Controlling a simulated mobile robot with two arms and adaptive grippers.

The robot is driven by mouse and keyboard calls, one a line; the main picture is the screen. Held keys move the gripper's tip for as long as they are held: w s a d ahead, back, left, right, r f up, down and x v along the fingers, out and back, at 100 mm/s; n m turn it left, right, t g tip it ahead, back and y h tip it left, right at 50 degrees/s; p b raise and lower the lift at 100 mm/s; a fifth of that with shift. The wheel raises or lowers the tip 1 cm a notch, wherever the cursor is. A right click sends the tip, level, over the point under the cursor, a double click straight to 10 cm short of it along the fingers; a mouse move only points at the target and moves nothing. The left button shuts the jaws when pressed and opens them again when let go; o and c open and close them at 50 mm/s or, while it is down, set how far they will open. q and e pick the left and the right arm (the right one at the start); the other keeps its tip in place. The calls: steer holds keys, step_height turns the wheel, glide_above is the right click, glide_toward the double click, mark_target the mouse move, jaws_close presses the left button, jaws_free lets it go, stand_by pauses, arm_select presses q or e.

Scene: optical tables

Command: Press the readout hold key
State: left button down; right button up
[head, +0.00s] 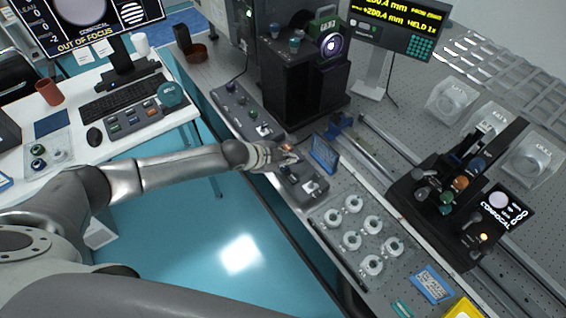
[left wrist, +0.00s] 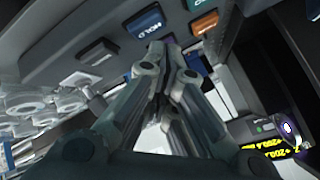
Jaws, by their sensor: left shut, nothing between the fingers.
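The control box (head: 290,184) lies on the optical table's near edge in the head view. In the left wrist view its panel shows a blue key (left wrist: 147,21) whose upside-down label seems to read HOLD, another blue key (left wrist: 97,51) and an orange key (left wrist: 204,22). My right gripper is not in view.
A second box with knobs (head: 245,112) lies just behind. A blue-framed small panel (head: 325,153) stands right of my gripper. A tray of round mounts (head: 358,238) is in front. A black confocal assembly (head: 455,190) stands further right.

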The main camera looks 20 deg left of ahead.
mark_target(285, 168)
arm_select(q)
steer(key=shift+r, duration=0.1)
step_height(285, 168, up, 5)
steer(key=p, duration=0.4)
steer(key=shift+p, duration=0.3)
stand_by(0.7)
